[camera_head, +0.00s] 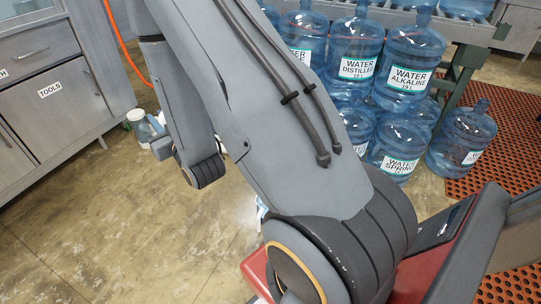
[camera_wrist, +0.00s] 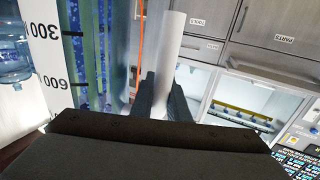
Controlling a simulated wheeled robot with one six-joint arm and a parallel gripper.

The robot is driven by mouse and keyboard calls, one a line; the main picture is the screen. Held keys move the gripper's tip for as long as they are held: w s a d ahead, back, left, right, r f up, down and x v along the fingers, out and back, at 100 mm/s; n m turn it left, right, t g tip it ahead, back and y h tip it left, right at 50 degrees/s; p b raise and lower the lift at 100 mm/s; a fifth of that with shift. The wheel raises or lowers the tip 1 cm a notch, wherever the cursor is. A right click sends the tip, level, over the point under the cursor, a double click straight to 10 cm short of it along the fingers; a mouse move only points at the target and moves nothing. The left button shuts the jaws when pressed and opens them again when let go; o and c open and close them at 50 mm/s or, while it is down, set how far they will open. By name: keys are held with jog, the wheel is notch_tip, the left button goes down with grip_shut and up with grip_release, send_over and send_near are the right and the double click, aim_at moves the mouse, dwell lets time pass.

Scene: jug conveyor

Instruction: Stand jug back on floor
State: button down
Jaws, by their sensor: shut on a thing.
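In the wrist view my gripper (camera_wrist: 162,82) is shut on a white tube (camera_wrist: 172,35), which sticks up between the two dark fingers. I cannot tell whether this tube is part of a jug. There, several blue water jugs with white labels stand upright at the back right, such as the Alkaline jug (camera_head: 410,60) and the Spring jug (camera_head: 398,145). One jug (camera_head: 462,137) stands at the right of the group. A small blue and white piece (camera_head: 262,211) shows beside my arm, mostly hidden.
A conveyor frame (camera_head: 463,62) is behind the jugs. An orange perforated mat (camera_head: 470,178) lies at right. The concrete floor (camera_head: 110,215) at left is clear.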

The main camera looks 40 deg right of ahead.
jog(key=w+d+f+y+b, duration=0.1)
jog(key=w+f+b, duration=0.5)
jog(key=f, duration=1.3)
jog(key=w+d+f+n+y+b, duration=0.1)
jog(key=w+d+f+b, duration=0.3)
jog(key=f+b, duration=1.1)
jog(key=w+d+f+n+b, duration=0.1)
jog(key=w+f+b, duration=0.7)
jog(key=f, duration=1.6)
jog(key=d+b, duration=0.1)
jog(key=b, duration=0.1)
jog(key=shift+d+f+y+b, duration=0.3)
jog(key=shift+f+y+b, duration=0.05)
jog(key=shift+f+y, duration=0.05)
jog(key=shift+f, duration=0.1)
jog(key=c, duration=1.7)
grip_release()
